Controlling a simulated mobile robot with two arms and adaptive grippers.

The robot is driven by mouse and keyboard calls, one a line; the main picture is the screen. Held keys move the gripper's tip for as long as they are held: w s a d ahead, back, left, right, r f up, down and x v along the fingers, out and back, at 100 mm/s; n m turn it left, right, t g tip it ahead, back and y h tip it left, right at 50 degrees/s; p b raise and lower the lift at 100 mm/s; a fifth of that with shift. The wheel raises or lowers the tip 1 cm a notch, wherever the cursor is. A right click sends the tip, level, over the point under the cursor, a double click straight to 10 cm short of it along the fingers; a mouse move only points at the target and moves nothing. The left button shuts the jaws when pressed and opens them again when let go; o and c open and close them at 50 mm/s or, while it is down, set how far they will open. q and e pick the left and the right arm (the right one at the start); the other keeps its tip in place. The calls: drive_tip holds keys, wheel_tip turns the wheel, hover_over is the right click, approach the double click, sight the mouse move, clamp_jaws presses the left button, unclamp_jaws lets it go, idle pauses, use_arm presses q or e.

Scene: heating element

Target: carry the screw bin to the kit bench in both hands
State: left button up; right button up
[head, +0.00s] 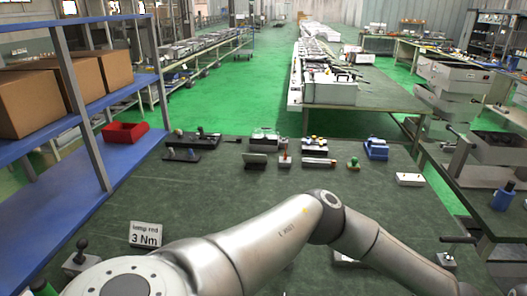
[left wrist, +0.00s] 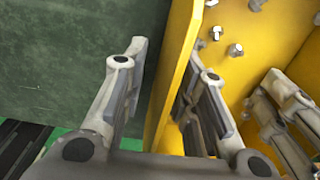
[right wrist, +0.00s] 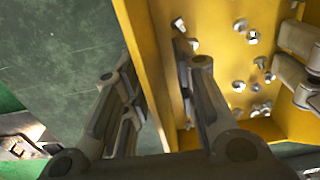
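The yellow screw bin (left wrist: 265,40) fills the right of the left wrist view, with several loose screws on its floor; it also shows in the right wrist view (right wrist: 215,55). My left gripper (left wrist: 168,52) is open, with one finger outside a bin wall and one inside. A strip of green surface shows between its outer finger and the wall. My right gripper (right wrist: 156,62) is open in the same way around a wall, its outer finger close to the yellow. The head view shows neither the bin nor the gripper fingers; my arm covers the near bench.
A green-topped bench (head: 225,195) holds several small parts and fixtures along its far edge. A blue shelf (head: 75,175) with cardboard boxes (head: 103,70) and a red bin (head: 125,133) stands left. A small sign (head: 146,235) stands near left. Green floor (head: 250,95) lies open beyond.

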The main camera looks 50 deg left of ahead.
use_arm(q)
drive_tip(key=shift+r, duration=0.1)
wheel_tip(320, 180, up, 12)
drive_tip(key=shift+f, duration=0.2)
drive_tip(key=shift+r, duration=0.1)
use_arm(e)
drive_tip(key=shift+r, duration=0.2)
wheel_tip(320, 180, up, 12)
drive_tip(key=shift+f, duration=0.2)
idle(0.4)
